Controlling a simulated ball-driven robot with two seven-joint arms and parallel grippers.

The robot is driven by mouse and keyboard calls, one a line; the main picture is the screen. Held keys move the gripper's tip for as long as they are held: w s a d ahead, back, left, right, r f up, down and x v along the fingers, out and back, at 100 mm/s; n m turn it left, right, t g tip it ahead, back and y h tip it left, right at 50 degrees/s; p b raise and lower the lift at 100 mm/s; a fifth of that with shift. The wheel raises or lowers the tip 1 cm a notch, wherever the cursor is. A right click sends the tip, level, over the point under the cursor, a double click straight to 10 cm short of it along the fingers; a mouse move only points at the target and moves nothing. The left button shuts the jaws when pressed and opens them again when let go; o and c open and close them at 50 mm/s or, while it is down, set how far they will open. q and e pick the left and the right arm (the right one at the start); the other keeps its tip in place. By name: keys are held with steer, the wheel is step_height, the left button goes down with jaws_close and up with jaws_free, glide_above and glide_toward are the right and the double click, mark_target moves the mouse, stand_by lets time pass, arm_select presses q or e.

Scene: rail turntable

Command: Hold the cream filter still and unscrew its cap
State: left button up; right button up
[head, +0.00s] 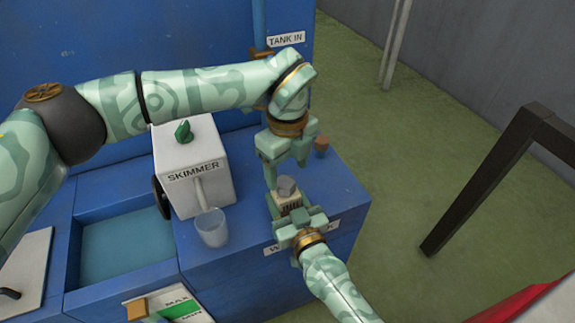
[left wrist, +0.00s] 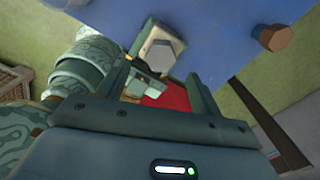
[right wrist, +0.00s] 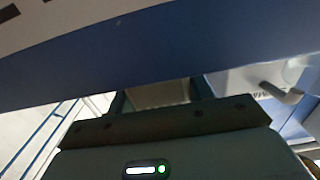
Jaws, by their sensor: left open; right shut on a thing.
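The cream filter (head: 291,203) stands at the blue unit's front right corner, with a grey faceted cap (head: 286,186) on top. My right gripper (head: 294,210) is shut on the filter body from the front. In the right wrist view the filter's pale side (right wrist: 158,95) shows between the fingers. My left gripper (head: 286,172) is open and points down, just above the cap. In the left wrist view the cap (left wrist: 163,54) lies beyond the open fingers and looks untouched; the cream filter top (left wrist: 152,40) shows around it.
A white skimmer box (head: 195,165) with a green knob stands left of the filter, a clear cup (head: 211,228) before it. A small brown plug (head: 321,146) stands behind right. A water basin (head: 125,245) is at left. A dark post (head: 480,180) rises at right over green floor.

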mark_target(284, 184)
arm_select(q)
steer(key=m, duration=0.4)
steer(key=shift+a, duration=0.1)
steer(key=m, duration=0.5)
steer(key=shift+a, duration=0.1)
steer(key=m, duration=0.7)
steer(key=shift+a, duration=0.15)
steer(key=shift+f, duration=2)
